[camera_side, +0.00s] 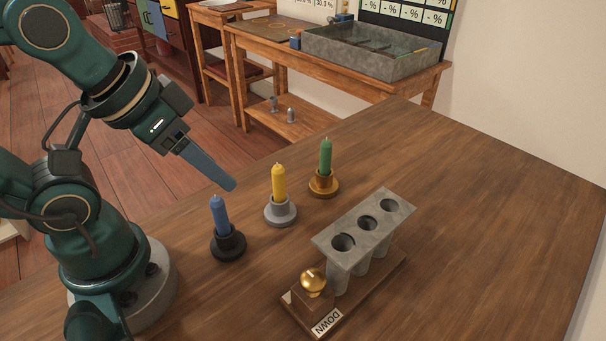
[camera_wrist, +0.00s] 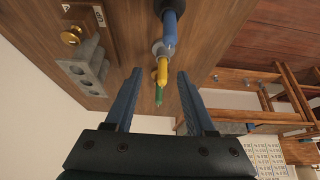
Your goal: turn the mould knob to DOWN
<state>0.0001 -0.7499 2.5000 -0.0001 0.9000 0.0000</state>
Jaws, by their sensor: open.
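The mould is a grey block with three round holes in its top plate (camera_side: 363,221), standing on a wooden base. A round brass knob (camera_side: 312,282) sits at the base's near left end, with a small pale mark on top; I cannot tell which way it points. A white label reading DOWN (camera_side: 327,322) is on the base's front edge. The wrist view shows the knob (camera_wrist: 71,36) and mould (camera_wrist: 88,68) at upper left, outside the fingers.
Blue (camera_side: 220,215), yellow (camera_side: 279,183) and green (camera_side: 326,157) candles stand upright in holders between my arm and the mould. The table (camera_side: 480,235) is clear right of the mould. A grey tray (camera_side: 345,62) sits on a bench behind.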

